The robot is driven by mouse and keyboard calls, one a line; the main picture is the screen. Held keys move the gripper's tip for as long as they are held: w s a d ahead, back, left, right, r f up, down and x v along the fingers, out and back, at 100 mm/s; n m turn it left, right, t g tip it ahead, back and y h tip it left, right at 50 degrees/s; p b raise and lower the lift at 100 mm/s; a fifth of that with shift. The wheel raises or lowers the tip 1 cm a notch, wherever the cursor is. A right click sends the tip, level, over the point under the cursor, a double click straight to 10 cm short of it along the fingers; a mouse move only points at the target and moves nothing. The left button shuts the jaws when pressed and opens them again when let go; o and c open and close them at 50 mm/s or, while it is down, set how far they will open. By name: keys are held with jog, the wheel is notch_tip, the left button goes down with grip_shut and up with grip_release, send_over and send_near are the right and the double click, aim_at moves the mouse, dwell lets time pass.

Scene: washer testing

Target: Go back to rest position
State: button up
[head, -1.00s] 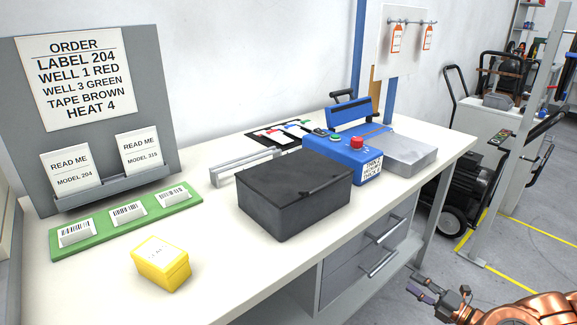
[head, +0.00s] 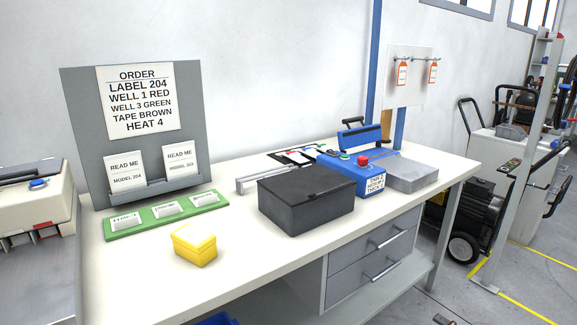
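The rest of my gripper and the arm are out of the picture. The tip is apart from the bench, and nothing held can be seen. Whether the fingers are open or shut cannot be told.
On the bench are a yellow box (head: 195,246), a dark grey lidded box (head: 305,200), a blue sealing machine (head: 352,172), a green label rack (head: 165,214) and a grey order board (head: 80,130). A black wheeled machine (head: 470,220) stands right. Floor between is clear.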

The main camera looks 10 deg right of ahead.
jog(key=w+a+r+n+g+y, duration=0.2)
jog(key=a+r+n+g+y, duration=0.15)
jog(key=a+r+n, duration=0.55)
jog(key=w+a+r+n+g+y, duration=0.1)
jog(key=a+r+n+g+y, duration=0.15)
jog(key=a+n+g, duration=0.65)
jog(key=s+a+r+n+g+h, duration=0.25)
jog(key=s+a+n, duration=0.4)
jog(key=a, duration=0.35)
jog(key=s+a+r+n+g+h, duration=0.1)
jog(key=s+a+r+n+g, duration=0.15)
jog(key=s+a+n, duration=0.55)
jog(key=s+d+n+h, duration=0.4)
jog(key=s+n+h, duration=0.7)
jog(key=s+n, duration=0.4)
notch_tip(320, 180, up, 26)
jog(key=s+p, duration=0.1)
jog(key=p, duration=2.2)
jog(key=shift+f+p, duration=0.25)
jog(key=shift+p, duration=0.1)
jog(key=shift+n, duration=0.25)
